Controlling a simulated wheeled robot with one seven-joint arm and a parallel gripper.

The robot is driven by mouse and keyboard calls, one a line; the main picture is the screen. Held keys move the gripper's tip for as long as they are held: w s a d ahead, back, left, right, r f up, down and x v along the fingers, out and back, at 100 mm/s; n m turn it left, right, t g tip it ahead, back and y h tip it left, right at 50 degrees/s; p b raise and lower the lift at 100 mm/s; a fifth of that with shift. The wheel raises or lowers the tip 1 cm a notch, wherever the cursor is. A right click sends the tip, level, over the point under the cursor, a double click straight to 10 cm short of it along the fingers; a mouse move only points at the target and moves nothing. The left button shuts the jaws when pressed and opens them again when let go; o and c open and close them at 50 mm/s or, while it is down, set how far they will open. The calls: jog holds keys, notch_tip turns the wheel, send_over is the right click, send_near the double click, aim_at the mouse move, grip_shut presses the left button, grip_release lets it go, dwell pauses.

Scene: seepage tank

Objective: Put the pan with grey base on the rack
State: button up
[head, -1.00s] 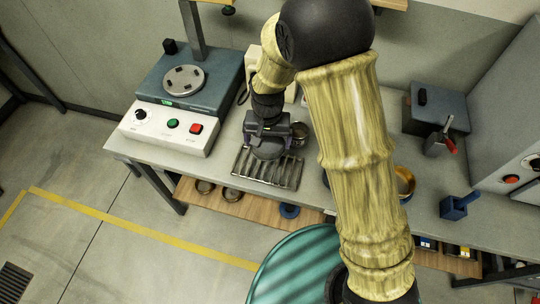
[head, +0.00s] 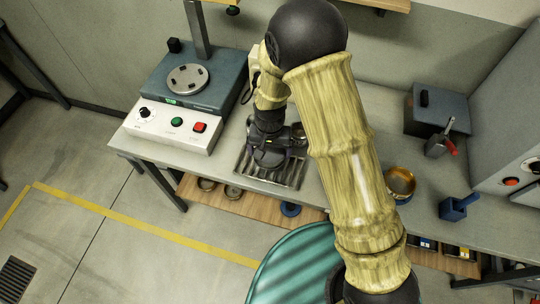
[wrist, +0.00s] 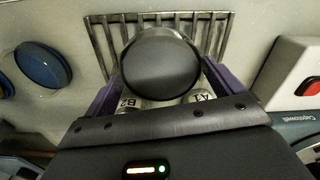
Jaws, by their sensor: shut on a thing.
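My gripper (wrist: 162,76) is shut on a round pan with a grey base (wrist: 160,62), between its purple fingers in the wrist view. In the head view, my gripper (head: 268,152) is over the slotted metal rack (head: 290,178) on the bench. The rack (wrist: 216,36) also shows behind the pan in the wrist view, partly covered by it. In the head view the pan is mostly hidden under my gripper. I cannot tell whether the pan touches the rack.
A control box (head: 165,127) with buttons stands left of the rack. A brass-coloured pan (head: 400,182) and a blue holder (head: 455,208) are to the right. Several round items lie on the wooden shelf (head: 262,206) below. A teal drum (head: 295,262) stands in front.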

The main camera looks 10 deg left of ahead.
aim_at(270, 155)
notch_tip(270, 155, down, 4)
jog(key=shift+f+p, duration=0.1)
jog(key=shift+p, duration=0.45)
jog(key=shift+s, duration=0.1)
jog(key=shift+f, duration=0.1)
jog(key=o, duration=0.8)
jog(key=shift+c, duration=0.2)
notch_tip(270, 155, up, 12)
jog(key=b, duration=0.2)
jog(key=shift+b, duration=0.4)
